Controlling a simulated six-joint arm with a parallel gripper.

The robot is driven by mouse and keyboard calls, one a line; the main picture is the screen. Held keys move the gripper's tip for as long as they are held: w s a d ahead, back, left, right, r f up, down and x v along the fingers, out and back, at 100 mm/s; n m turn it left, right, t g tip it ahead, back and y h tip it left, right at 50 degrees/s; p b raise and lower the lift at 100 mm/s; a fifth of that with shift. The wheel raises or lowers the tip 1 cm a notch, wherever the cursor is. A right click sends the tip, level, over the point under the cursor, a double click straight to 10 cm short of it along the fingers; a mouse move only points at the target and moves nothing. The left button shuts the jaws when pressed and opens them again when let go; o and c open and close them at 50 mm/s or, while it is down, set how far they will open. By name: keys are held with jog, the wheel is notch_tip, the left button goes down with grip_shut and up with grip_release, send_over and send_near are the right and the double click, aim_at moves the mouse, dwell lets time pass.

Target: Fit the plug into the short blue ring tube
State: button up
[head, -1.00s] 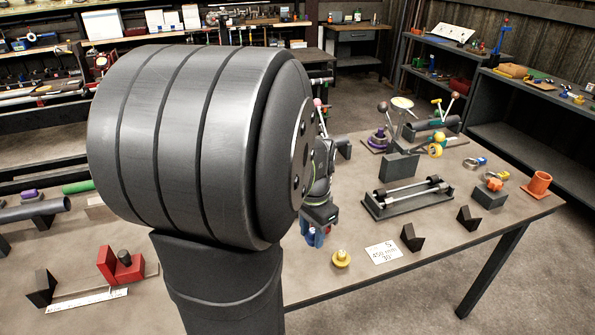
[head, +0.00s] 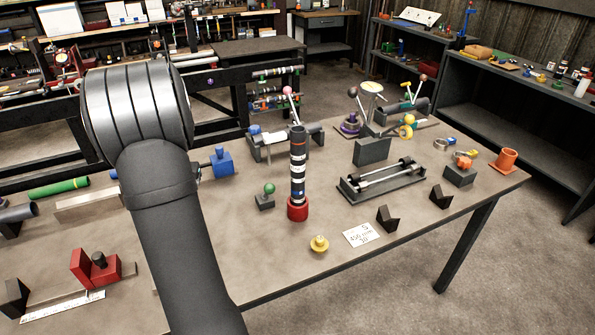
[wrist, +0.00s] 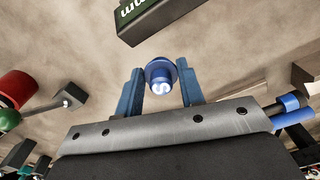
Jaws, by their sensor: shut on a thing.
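My gripper (wrist: 160,90) shows in the wrist view. Its two blue fingers are shut on a short blue plug (wrist: 159,69), whose pale end bears a letter. The plug is held between the fingertips above the bench surface. In the head view my own arm hides the gripper and plug. At the right of the wrist view lies a dark tube (wrist: 254,107) with a blue ring (wrist: 290,102) near its end, apart from the plug. I cannot tell for certain whether this is the short blue ring tube.
A banded column (head: 298,170) in a red base stands on the bench, with a green-knobbed block (head: 265,200) beside it. A blue block (head: 222,162) stands right of my arm. A yellow knob (head: 319,244) lies near the front edge. A green tube (head: 58,187) lies at left.

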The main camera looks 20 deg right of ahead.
jog(key=shift+d, duration=0.1)
dwell(0.5)
jog(key=d+r+m, duration=0.1)
jog(key=d+r, duration=1.4)
jog(key=d, duration=0.2)
jog(key=s+d+r, duration=0.5)
jog(key=d+r, duration=0.1)
jog(key=r, duration=0.1)
jog(key=s+d+r+m, duration=0.1)
jog(key=s+d+r, duration=0.3)
jog(key=d+r, duration=0.2)
notch_tip(320, 180, up, 2)
jog(key=shift+s+d+r+m, duration=0.2)
jog(key=shift+s+d+m, duration=0.1)
jog(key=shift+s, duration=0.1)
jog(key=shift+f, duration=0.1)
jog(key=shift+f, duration=2.85)
jog(key=shift+f, duration=1.2)
